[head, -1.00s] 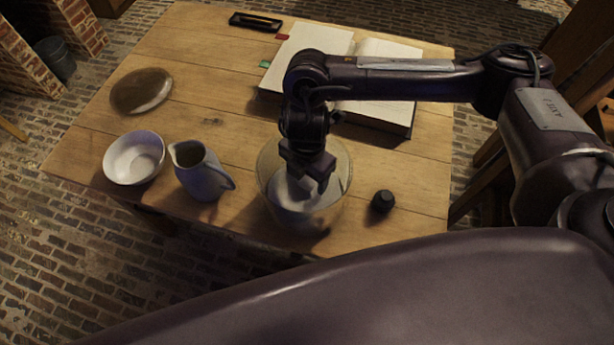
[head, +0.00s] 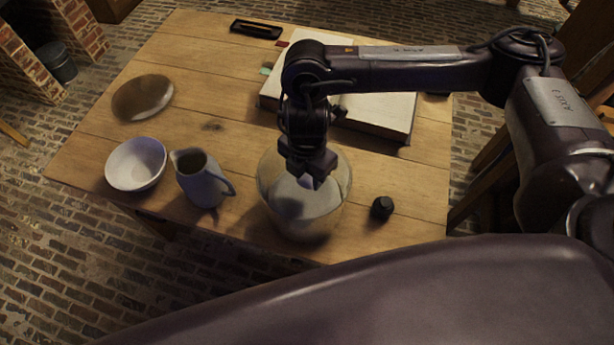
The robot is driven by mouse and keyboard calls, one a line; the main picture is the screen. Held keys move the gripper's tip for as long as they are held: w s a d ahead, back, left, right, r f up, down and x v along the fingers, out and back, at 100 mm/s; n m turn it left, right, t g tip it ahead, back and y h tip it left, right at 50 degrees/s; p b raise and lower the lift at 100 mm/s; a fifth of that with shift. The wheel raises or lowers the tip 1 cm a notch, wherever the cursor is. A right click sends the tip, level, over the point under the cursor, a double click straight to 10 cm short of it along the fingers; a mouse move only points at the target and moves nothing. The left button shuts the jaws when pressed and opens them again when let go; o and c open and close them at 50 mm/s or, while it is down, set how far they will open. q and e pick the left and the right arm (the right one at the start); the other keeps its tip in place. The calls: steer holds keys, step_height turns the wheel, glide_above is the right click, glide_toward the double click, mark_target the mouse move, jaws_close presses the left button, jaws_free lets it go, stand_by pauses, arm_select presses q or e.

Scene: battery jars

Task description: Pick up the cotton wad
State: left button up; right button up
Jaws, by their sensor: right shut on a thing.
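My right gripper (head: 310,183) points down over the mouth of a wide clear glass jar (head: 342,205) at the table's front edge. Its jaws are shut on a small pale thing, probably the cotton wad (head: 305,182), mostly hidden by the fingers. I cannot tell clearly whether the wad is still inside the jar's rim or above it. The jar's inside looks greyish and blurred. My left gripper is not in view.
A blue-grey jug (head: 203,184) and a white bowl (head: 136,164) stand left of the jar. A small black knob-like thing (head: 381,208) lies to its right. An open book (head: 375,118) lies behind, with a brown plate (head: 142,98) at left and a black tray (head: 256,28) at the back.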

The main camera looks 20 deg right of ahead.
step_height(320, 180, up, 16)
steer(key=p, duration=0.1)
steer(key=shift+r, duration=0.2)
